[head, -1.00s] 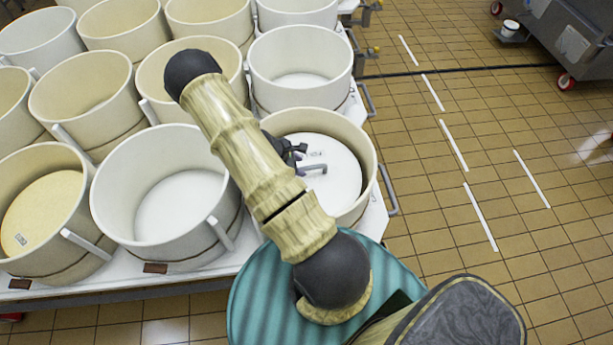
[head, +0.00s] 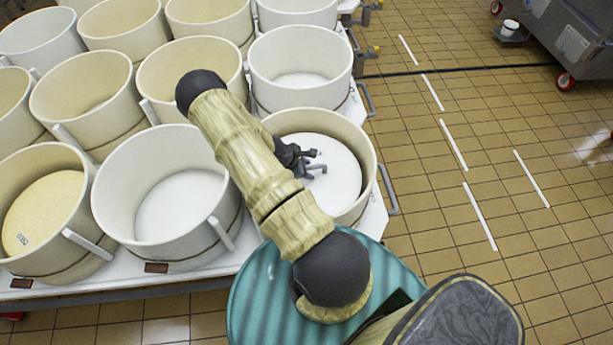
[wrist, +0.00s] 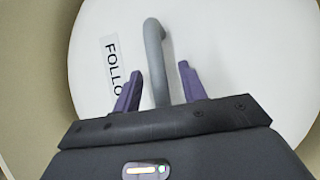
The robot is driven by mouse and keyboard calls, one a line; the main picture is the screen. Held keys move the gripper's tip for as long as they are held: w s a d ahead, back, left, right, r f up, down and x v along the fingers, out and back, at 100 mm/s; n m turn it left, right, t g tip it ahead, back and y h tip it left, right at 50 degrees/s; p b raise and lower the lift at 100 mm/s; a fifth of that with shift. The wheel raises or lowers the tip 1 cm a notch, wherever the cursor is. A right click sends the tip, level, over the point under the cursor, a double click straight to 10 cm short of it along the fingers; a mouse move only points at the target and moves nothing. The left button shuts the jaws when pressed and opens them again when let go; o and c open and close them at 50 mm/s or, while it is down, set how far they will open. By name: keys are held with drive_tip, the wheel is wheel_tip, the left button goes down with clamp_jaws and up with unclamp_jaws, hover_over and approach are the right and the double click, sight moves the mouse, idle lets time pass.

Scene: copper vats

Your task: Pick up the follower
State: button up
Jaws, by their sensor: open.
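The follower (head: 342,174) is a white round disc with a grey bar handle, lying inside a cream tub (head: 366,150) at the table's front right corner. In the wrist view the follower (wrist: 225,60) fills most of the picture, with a label reading "FOLLO" and its grey handle (wrist: 154,55). My gripper (wrist: 160,85) is open, its two purple fingers on either side of the near part of the handle. I cannot tell whether they touch it. In the head view my gripper (head: 318,160) is over the tub, and my arm hides the tub's left side.
Several cream tubs, such as one with a white floor (head: 165,190), crowd the white table (head: 80,285) to the left and behind. The tub's wall (wrist: 30,100) curves around the follower. The tiled floor (head: 450,130) at right is mostly clear.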

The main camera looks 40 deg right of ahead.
clamp_jaws()
drive_tip(key=shift+r, duration=0.1)
idle(1.4)
